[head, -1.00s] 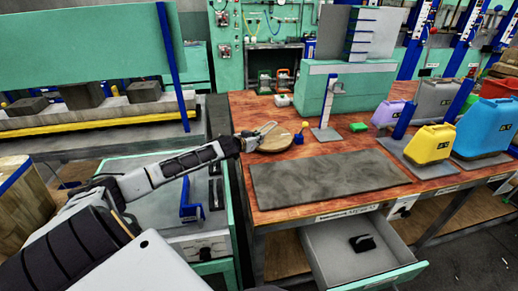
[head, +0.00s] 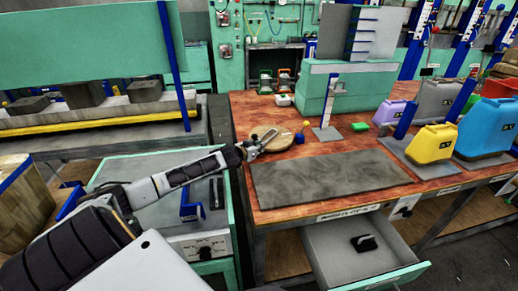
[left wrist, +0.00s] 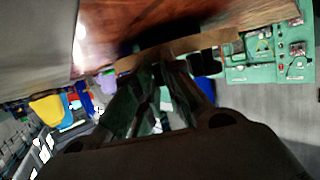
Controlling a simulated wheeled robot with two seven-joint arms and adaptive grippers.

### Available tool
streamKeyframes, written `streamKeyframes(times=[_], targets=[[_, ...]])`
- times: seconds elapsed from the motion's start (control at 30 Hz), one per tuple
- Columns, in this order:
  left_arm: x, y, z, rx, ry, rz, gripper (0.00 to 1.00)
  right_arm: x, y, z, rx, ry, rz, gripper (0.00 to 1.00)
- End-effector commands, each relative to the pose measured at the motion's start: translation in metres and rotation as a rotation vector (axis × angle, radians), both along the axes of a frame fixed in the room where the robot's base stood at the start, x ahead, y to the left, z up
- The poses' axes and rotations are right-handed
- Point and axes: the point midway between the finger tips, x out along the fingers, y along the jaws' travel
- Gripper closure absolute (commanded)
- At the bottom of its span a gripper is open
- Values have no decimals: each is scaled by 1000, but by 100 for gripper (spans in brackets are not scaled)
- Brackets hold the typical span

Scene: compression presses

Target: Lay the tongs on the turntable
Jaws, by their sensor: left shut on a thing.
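The turntable (head: 286,140) is a round, tan wooden disc near the back left of the red-brown workbench. My left gripper (head: 262,142) reaches in from the left and is over the disc's left part. It is shut on the tongs, which are small and hard to tell from the grey fingers in the head view. In the left wrist view, the dark gripper fingers (left wrist: 160,88) point toward the tan edge of the turntable (left wrist: 205,46). I cannot tell whether the tongs touch the disc. My right gripper is not in view.
A grey mat (head: 330,180) lies in front of the turntable. An open drawer (head: 362,255) juts out below.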

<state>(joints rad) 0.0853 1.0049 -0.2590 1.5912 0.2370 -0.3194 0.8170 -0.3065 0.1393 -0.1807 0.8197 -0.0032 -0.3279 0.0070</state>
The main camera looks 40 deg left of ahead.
Motion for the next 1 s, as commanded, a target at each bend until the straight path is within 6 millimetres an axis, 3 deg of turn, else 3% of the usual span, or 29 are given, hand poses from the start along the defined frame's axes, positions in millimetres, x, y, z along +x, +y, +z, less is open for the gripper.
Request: streamKeyframes(times=[0.4,0.43,0.57,1.0], targets=[[0,0,-2,0,-2,0,100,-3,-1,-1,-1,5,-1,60],[0,0,-2,0,-1,0,86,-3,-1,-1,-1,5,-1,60],[0,0,-2,0,-1,0,69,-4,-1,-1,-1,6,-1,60],[0,0,0,1,-1,0,68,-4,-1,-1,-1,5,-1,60]])
